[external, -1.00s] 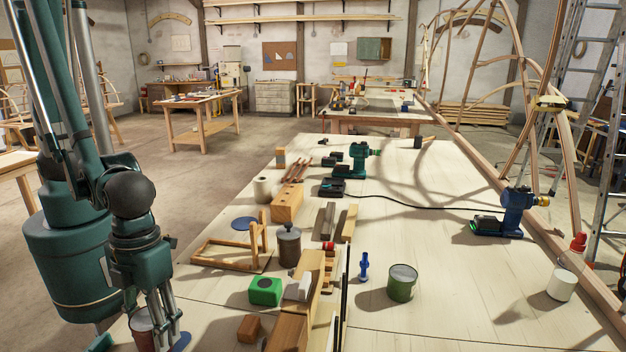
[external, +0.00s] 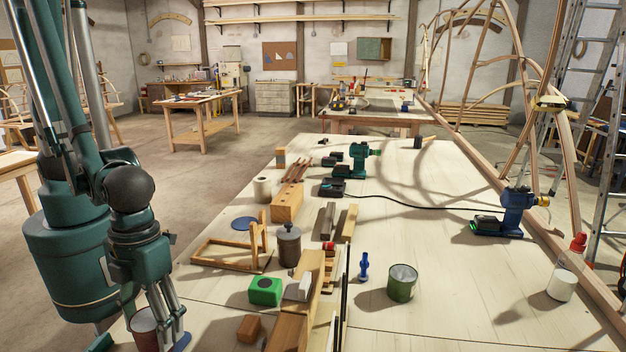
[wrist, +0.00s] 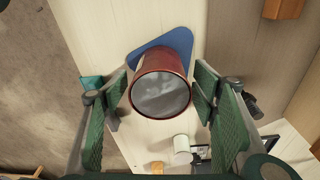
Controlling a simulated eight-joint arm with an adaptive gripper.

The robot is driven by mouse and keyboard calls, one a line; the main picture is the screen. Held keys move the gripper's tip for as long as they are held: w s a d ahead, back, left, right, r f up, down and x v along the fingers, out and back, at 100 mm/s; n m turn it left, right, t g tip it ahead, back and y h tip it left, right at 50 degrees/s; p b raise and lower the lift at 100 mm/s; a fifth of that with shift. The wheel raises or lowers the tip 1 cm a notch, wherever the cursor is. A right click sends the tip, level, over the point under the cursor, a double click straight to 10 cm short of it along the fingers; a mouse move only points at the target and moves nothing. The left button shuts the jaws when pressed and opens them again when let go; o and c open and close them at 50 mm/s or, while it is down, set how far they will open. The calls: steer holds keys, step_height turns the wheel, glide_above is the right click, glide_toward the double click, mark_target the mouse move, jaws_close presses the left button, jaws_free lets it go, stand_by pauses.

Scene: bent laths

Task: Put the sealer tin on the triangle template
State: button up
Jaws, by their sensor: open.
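A red-brown tin with a grey top, which I take for the sealer tin (wrist: 160,93), is between the fingers of my gripper (wrist: 159,88) in the wrist view. The fingers are open on both sides of it, with a narrow gap visible on the left. The blue triangle template (wrist: 177,43) lies flat, partly hidden by the tin; I cannot tell how much of the tin's base is on it. In the external view the tin (external: 143,325) is low at the left, partly behind my gripper (external: 163,322), with a bit of the blue template (external: 183,342) beside the fingers.
A brown wooden block (external: 249,328) and a green box (external: 265,291) stand to the right. Beyond are a wooden frame (external: 215,256), a lidded grey can (external: 289,246) and a round blue piece (external: 243,223). A green tin (external: 401,285) stands further right. The bench's left edge is close.

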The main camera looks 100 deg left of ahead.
steer(key=shift+w+a+r+p, duration=0.1)
steer(key=shift+a+r, duration=0.1)
steer(key=shift+r, duration=1.6)
steer(key=shift+s+a+r+p, duration=0.1)
steer(key=shift+a+r, duration=0.15)
steer(key=shift+r, duration=1.6)
steer(key=shift+w+a+r+p, duration=0.1)
steer(key=shift+a+r, duration=0.1)
steer(key=shift+r, duration=1.6)
steer(key=shift+a+r, duration=0.35)
steer(key=shift+a, duration=0.05)
steer(key=s+a+r+n+t, duration=0.2)
steer(key=a+r+n, duration=0.3)
steer(key=a, duration=0.3)
steer(key=s+a+r+n+t+y, duration=0.1)
steer(key=s+a+r+n+t, duration=0.2)
steer(key=a+r+n, duration=0.3)
steer(key=s+a+r+n+t, duration=0.2)
steer(key=a+r+n, duration=0.4)
steer(key=a, duration=0.6)
steer(key=shift+s+a+r+n, duration=0.2)
steer(key=shift+s+n, duration=0.15)
steer(key=shift+n, duration=0.85)
